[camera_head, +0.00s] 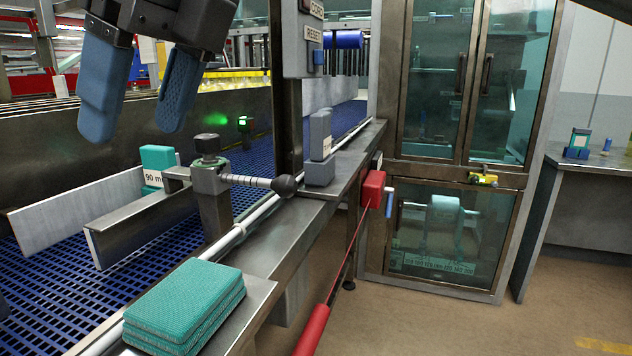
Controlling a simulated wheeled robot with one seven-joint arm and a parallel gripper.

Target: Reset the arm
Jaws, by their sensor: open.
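My gripper (142,95) is at the upper left of the head view. Its two blue padded fingers point down and stand apart, with nothing between them. It hangs above the blue mesh conveyor (60,262), apart from the things below. Part of my arm shows above the fingers at the top edge.
A clamp post with a black-knobbed lever (285,186) stands by the lane divider plates (130,222). A teal block (157,160) sits between the plates. Folded teal cloths (185,305) lie on the front ledge. A red box (373,188) and glass cabinet (440,235) stand right.

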